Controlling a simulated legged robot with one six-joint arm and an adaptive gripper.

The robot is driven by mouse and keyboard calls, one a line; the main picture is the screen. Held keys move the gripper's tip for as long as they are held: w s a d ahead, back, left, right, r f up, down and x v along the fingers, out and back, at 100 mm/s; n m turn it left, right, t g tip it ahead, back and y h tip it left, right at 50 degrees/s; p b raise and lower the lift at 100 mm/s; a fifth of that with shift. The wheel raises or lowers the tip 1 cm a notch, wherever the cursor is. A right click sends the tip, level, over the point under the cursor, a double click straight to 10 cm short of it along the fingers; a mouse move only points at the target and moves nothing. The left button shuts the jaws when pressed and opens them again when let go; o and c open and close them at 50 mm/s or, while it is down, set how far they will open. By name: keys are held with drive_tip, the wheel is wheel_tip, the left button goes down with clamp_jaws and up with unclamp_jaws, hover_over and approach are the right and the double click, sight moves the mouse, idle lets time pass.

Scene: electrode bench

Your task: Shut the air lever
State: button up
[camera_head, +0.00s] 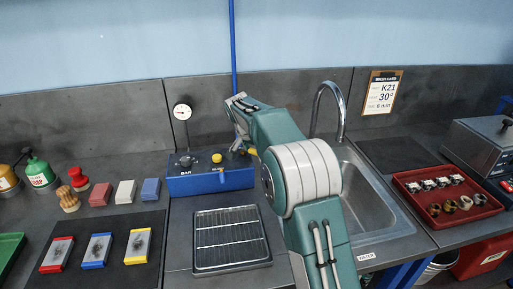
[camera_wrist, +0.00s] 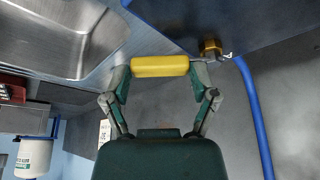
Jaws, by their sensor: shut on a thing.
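The air lever (camera_wrist: 158,67) has a yellow sleeve and a thin metal stem running to a brass valve (camera_wrist: 210,48) on the blue air box (camera_head: 210,182). In the wrist view the lever lies level, left of the valve, and stands out beside the box. My gripper (camera_wrist: 160,74) is shut on the yellow sleeve, one finger at each end. In the head view my gripper (camera_head: 240,124) is at the box's right end, and my arm hides most of the lever; a bit of yellow (camera_head: 252,151) shows below the fingers.
A blue hose (camera_wrist: 252,110) runs close by the valve. The sink (camera_head: 372,196) with its tap (camera_head: 318,100) is right of my arm. A drain rack (camera_head: 230,238) lies in front.

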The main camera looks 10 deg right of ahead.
sight(247, 161)
drive_tip(key=m, duration=0.2)
drive_tip(key=a+m+g, duration=0.1)
drive_tip(key=s+a+m+h, duration=0.1)
drive_tip(key=m, duration=0.1)
drive_tip(key=shift+a+f+m+g, duration=0.2)
drive_tip(key=shift+m+g, duration=0.1)
drive_tip(key=shift+g, duration=0.1)
drive_tip(key=shift+s+a+m+g, duration=0.1)
drive_tip(key=shift+a+m+g, duration=0.35)
drive_tip(key=shift+m, duration=0.6)
drive_tip(key=shift+a+m+g, duration=0.35)
drive_tip(key=shift+a+m, duration=0.1)
drive_tip(key=shift+m, duration=0.6)
drive_tip(key=o, duration=1.2)
drive_tip(key=shift+a, duration=0.1)
drive_tip(key=shift+r+h, duration=0.1)
drive_tip(key=shift+h, duration=0.2)
drive_tip(key=shift+d, duration=0.2)
